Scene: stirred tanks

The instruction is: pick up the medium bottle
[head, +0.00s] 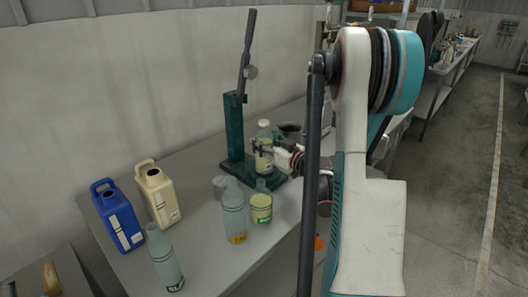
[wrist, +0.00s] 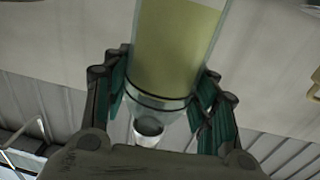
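A clear bottle (head: 265,145) with a pale cap and yellow-green liquid stands upright in front of the green stand in the head view. It fills the upper middle of the wrist view (wrist: 174,45), where its cap end points down the picture. I take it for the medium bottle, though no label confirms its size. My gripper (head: 272,150) reaches it from the right. In the wrist view my gripper's green finger pads (wrist: 162,85) lie on both sides of the bottle and appear to press on it. Whether its base touches anything is not clear.
A green stand (head: 236,135) with a tall lever is close behind.

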